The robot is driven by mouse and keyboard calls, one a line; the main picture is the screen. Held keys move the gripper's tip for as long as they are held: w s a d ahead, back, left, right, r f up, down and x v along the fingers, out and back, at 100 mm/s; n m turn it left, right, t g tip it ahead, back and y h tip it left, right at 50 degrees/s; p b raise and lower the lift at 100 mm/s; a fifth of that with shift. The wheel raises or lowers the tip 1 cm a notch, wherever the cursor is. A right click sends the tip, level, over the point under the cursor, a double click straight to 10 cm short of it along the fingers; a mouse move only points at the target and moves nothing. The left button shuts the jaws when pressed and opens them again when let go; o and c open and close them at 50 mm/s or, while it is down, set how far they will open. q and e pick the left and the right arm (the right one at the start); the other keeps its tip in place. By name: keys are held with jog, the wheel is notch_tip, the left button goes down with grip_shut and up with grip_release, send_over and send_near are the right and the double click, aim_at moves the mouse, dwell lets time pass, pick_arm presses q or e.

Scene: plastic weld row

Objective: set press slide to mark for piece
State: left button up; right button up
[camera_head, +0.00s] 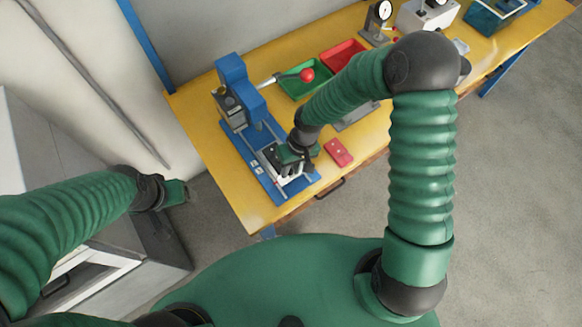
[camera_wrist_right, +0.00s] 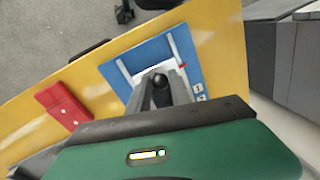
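The blue press (camera_head: 240,88) stands at the left end of the yellow bench, with a lever ending in a red ball (camera_head: 307,75). Its blue base plate (camera_head: 256,172) carries a slide between light rails; the base also shows in the right wrist view (camera_wrist_right: 196,72). My right gripper (camera_head: 289,163) is over the near end of this base and hides much of the slide. In the right wrist view a black knob (camera_wrist_right: 160,80) lies between its fingers; whether they press on it is unclear. My left gripper (camera_head: 178,192) hangs off the bench's left side; its fingers are unclear.
A red piece (camera_head: 338,152) lies on the bench right of the base, also in the wrist view (camera_wrist_right: 62,105). A green bin (camera_head: 301,85) and red bin (camera_head: 343,55) stand behind. A dial gauge (camera_head: 380,18) stands further right. The bench's front edge is close.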

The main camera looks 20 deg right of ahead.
grip_shut()
dwell(1.1)
